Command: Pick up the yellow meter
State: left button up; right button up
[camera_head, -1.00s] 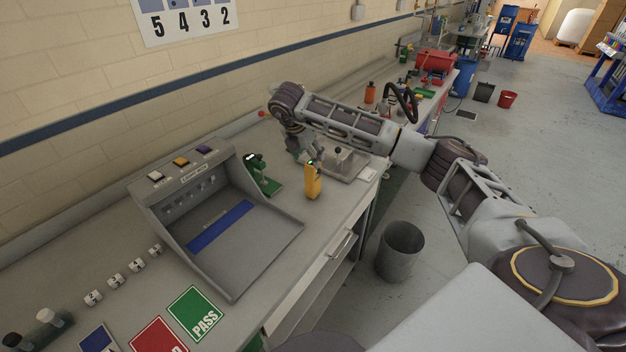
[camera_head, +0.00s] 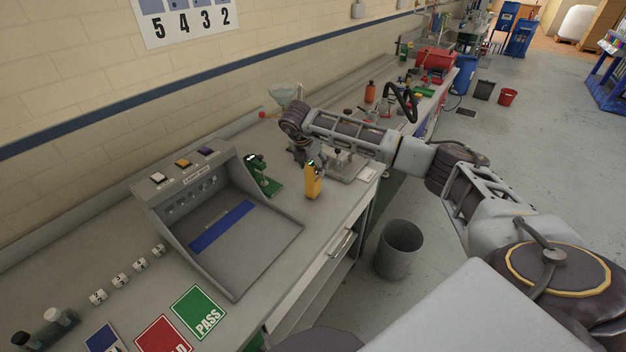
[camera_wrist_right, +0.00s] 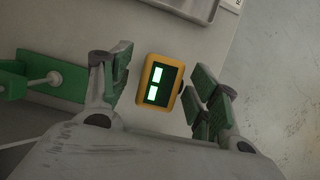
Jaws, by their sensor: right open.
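The yellow meter (camera_head: 313,183) stands upright on the grey bench, near its front edge. In the right wrist view the yellow meter (camera_wrist_right: 159,84) shows its dark face with two lit displays. My right gripper (camera_head: 308,166) is over the meter, coming from behind it in the head view. In the right wrist view my right gripper (camera_wrist_right: 160,88) is open, with one finger on each side of the meter and a gap on both sides. The fingertips are partly hidden by the meter in the head view. My left gripper is not in view.
A green device (camera_head: 262,176) stands close left of the meter, and also shows beside the left finger in the wrist view (camera_wrist_right: 50,78). A grey light box (camera_head: 215,215) is further left.

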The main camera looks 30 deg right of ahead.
grip_shut()
dwell(0.5)
jog(key=shift+r, duration=0.2)
jog(key=shift+r+b, duration=1.1)
jog(key=shift+r, duration=3.75)
